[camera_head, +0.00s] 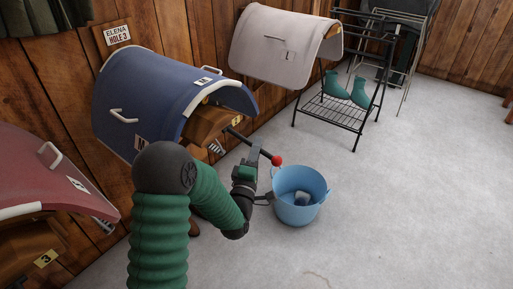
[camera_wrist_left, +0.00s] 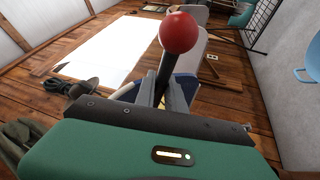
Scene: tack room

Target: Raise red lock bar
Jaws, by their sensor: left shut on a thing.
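The lock bar (camera_head: 238,135) is a dark rod with a red ball (camera_head: 277,160) on its free end. It comes out from below the blue saddle pad on the wall rack and slopes down to the right. My left gripper (camera_head: 255,150) is shut on the rod just short of the ball. In the left wrist view the rod (camera_wrist_left: 166,66) stands between the two fingers (camera_wrist_left: 161,92), and the red ball (camera_wrist_left: 179,32) sticks out beyond them. The rod's wall end is hidden behind the gripper there. My right gripper is in neither view.
A blue bucket (camera_head: 283,205) with something pale inside stands on the floor right of my gripper. The blue pad (camera_head: 145,80) hangs above on its wooden rack (camera_head: 203,125). A pale pad (camera_head: 270,50) and a black metal stand (camera_head: 335,115) are farther back. The grey floor at right is clear.

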